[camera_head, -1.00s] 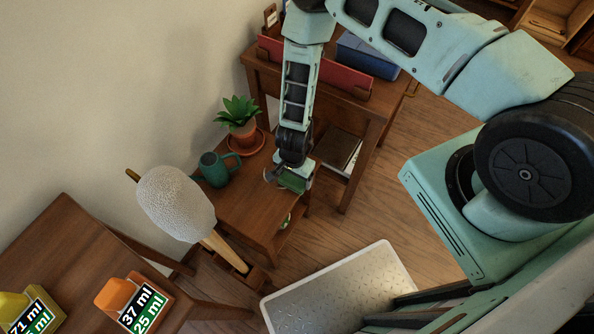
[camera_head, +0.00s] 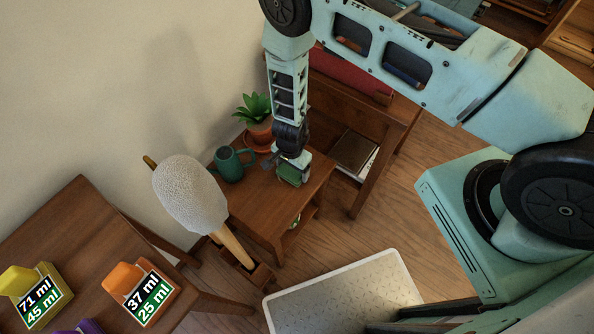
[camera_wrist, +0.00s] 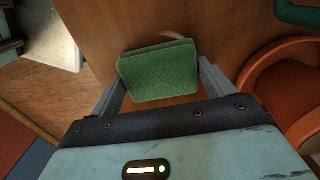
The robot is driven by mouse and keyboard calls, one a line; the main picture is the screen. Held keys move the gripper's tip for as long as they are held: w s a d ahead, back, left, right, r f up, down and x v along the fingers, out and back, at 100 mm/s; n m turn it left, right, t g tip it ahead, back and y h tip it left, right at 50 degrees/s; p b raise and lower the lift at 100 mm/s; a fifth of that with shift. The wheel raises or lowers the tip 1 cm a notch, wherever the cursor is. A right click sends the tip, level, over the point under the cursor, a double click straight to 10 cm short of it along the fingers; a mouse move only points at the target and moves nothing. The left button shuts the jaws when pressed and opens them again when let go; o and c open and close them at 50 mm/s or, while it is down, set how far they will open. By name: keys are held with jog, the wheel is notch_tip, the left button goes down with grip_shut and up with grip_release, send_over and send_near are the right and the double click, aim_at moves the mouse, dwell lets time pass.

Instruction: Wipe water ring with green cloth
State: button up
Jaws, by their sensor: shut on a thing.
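The cloth also shows under the gripper in the head view (camera_head: 290,176). A pale curved mark (camera_wrist: 195,22), which looks like part of the water ring, shows on the wood just beyond the cloth. The rest of the ring is hidden. I cannot tell whether the cloth touches the tabletop.
A white duster-like head on a wooden handle (camera_head: 190,195) rises in front of the table's left side. Another table (camera_head: 75,255) with labelled blocks is at lower left.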

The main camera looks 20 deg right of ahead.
aim_at(282, 163)
jog(key=shift+w+a+f+b, duration=0.1)
jog(key=shift+w+a+b, duration=0.25)
jog(key=shift+w+a, duration=0.35)
jog(key=shift+w+a+f+b, duration=0.1)
jog(key=shift+w+a+b, duration=0.3)
jog(key=shift+w, duration=0.45)
jog(key=shift+w+a+r, duration=0.1)
jog(key=shift+w+a, duration=0.15)
jog(key=shift+w, duration=0.2)
jog(key=shift+r, duration=0.15)
jog(key=shift+s+d, duration=0.65)
jog(key=shift+s, duration=0.25)
jog(key=shift+s+d, duration=0.6)
jog(key=shift+s, duration=0.25)
jog(key=shift+s+d, duration=0.4)
jog(key=shift+s, duration=0.25)
jog(key=shift+s+d, duration=0.4)
jog(key=shift+s, duration=0.2)
jog(key=shift+s+d+f, duration=0.1)
jog(key=shift+s+d, duration=0.4)
jog(key=shift+s, duration=0.3)
jog(key=shift+s+d+f, duration=0.1)
jog(key=shift+s+d, duration=0.4)
jog(key=shift+s, duration=0.25)
jog(key=shift+w+r+p, duration=0.1)
jog(key=shift+r+p, duration=2.25)
jog(key=shift+r, duration=0.7)
jog(key=shift+r, duration=0.1)
